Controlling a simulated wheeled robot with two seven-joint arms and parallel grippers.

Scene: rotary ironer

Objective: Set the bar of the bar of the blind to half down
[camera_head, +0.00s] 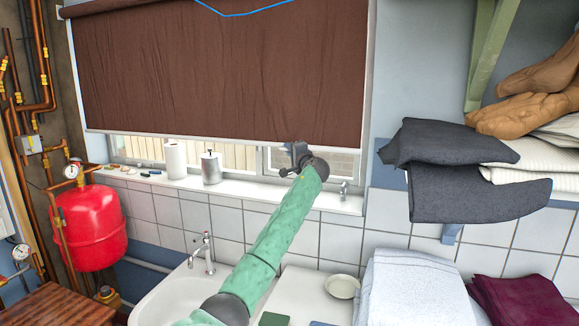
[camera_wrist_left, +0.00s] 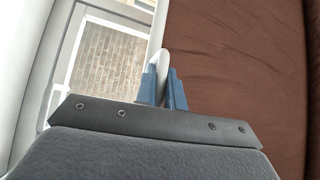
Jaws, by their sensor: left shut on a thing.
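The brown blind (camera_head: 220,70) hangs over most of the window in the head view. Its pale bar (camera_head: 190,138) runs along the lower edge, with a strip of window glass showing below it. My left gripper (camera_head: 297,152) is at the bar, right of its middle. In the left wrist view the two blue fingers (camera_wrist_left: 163,88) are shut on the white bar (camera_wrist_left: 163,62), with the brown cloth (camera_wrist_left: 235,70) to the right and the window (camera_wrist_left: 105,60) to the left. My right gripper is not in view.
A sink with a tap (camera_head: 207,253) lies below. Folded dark cloth (camera_head: 450,142) on a shelf juts out at the right. A red tank (camera_head: 92,228) stands at the left.

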